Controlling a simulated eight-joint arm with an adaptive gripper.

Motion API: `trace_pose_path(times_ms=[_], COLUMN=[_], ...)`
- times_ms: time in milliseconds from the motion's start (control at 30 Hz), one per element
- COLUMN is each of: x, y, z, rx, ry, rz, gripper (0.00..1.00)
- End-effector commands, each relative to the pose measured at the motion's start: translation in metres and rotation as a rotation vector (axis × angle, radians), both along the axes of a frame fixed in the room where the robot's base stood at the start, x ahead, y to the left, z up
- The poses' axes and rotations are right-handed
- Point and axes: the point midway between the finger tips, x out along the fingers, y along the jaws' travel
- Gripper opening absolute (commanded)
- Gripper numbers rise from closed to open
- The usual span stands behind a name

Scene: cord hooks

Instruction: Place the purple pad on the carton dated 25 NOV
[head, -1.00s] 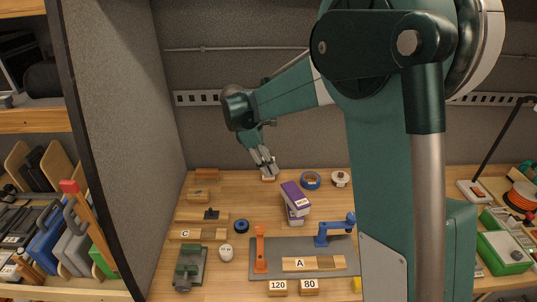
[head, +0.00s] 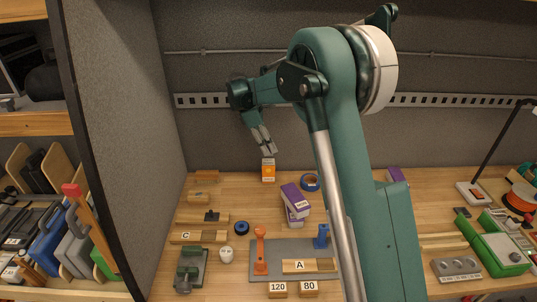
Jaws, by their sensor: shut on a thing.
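A purple block (head: 291,193) with a pale label rests tilted on another purple-and-white box (head: 296,215) in the middle of the bench. Which of these is the pad, I cannot tell; the label print is too small to read. An upright orange carton (head: 268,171) with a white label stands at the back, left of the blue tape roll. My gripper (head: 268,152) points down at its top, with the fingers close together and seemingly shut on it. The exact contact is unclear. No date is legible. Another purple object (head: 396,175) shows partly behind my arm.
A grey board (head: 290,247) with an orange clamp (head: 260,250) and a block marked A lies in front. Wooden blocks and a green tool (head: 190,268) are at left. A green case (head: 494,253) is at right.

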Motion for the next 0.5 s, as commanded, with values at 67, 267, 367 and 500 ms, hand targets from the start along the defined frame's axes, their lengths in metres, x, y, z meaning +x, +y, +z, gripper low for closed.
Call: trace_pose_path(times_ms=[67, 267, 367, 500], x=[0.01, 0.029, 0.03, 0.03], y=[0.0, -0.001, -0.001, -0.001], z=[0.0, 0.0, -0.011, -0.024], rx=[0.0, 0.0, 0.0, 0.0], ry=[0.0, 0.001, 0.001, 0.0], rz=[-0.001, -0.001, -0.001, -0.001], gripper=[0.12, 0.12, 0.12, 0.12])
